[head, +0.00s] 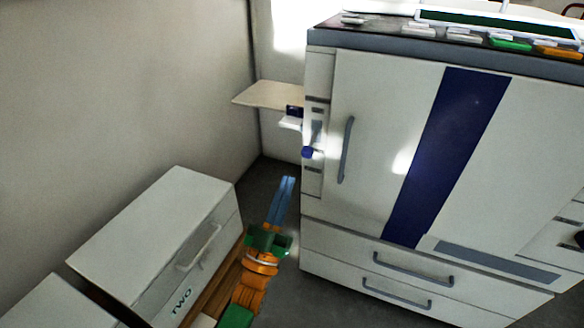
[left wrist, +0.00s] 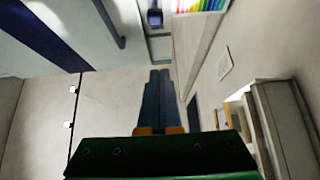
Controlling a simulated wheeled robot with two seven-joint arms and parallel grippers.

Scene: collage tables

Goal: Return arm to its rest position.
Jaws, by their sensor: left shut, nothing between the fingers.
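My left gripper (head: 284,190) is in the head view, between the white drawer cabinet on the left and the large white machine on the right. Its two blue fingers are together with nothing between them, and they point away from me, over the floor. The fingers also show in the left wrist view (left wrist: 160,85), side by side and empty. The orange and green arm behind it is mine. My right gripper is in neither view.
The white machine (head: 380,150) has a blue stripe, door handle and lower drawers. The white cabinet (head: 150,230) marked TWO stands close to my left arm. A pale shelf (head: 268,95) juts out near the back corner. Grey floor (head: 262,178) shows between them.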

